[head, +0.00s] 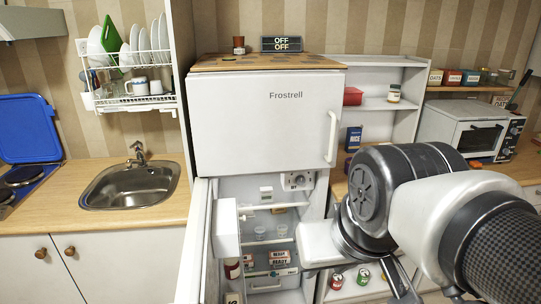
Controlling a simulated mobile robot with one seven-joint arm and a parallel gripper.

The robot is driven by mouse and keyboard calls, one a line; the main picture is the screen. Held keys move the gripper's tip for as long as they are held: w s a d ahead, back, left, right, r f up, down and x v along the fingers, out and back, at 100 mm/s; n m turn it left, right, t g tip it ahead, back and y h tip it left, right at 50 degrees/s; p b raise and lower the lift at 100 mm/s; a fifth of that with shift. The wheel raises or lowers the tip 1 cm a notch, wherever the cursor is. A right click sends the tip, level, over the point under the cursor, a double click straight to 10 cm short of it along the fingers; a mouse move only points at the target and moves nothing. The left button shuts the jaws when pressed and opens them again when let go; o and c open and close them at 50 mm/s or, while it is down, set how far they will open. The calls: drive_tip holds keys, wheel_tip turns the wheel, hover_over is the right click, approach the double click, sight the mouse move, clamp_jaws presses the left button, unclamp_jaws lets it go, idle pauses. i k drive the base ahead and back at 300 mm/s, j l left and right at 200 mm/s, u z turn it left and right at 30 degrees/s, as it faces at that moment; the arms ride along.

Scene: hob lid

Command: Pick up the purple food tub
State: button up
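I cannot make out a purple food tub for certain. The fridge (265,120) stands in the middle, and its lower compartment is open with the door (196,245) swung out to the left. Inside are small clear containers, a box marked ready (279,257) and a drawer at the bottom. My arm reaches in from the right. The white hand of my gripper (320,244) is at the right edge of the fridge opening. Its fingers are not clearly seen, and the arm hides part of the shelves behind it.
The upper fridge door is shut, with a handle (332,137) on its right. White shelves (386,78) to the right hold a blue rice box (353,138) and a red box (353,96). A sink (130,185) and blue hob lid (28,128) are left.

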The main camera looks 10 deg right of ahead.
sight(347, 161)
drive_tip(key=i+l, duration=0.15)
drive_tip(key=l, duration=0.2)
drive_tip(key=i+l, duration=0.1)
drive_tip(key=l, duration=0.25)
drive_tip(key=i+l, duration=0.15)
drive_tip(key=l, duration=0.25)
drive_tip(key=i+l, duration=0.2)
drive_tip(key=l, duration=0.15)
drive_tip(key=i+l, duration=0.4)
drive_tip(key=l, duration=0.25)
drive_tip(key=i+l, duration=0.1)
drive_tip(key=i, duration=0.2)
drive_tip(key=i+l, duration=0.1)
drive_tip(key=i, duration=0.25)
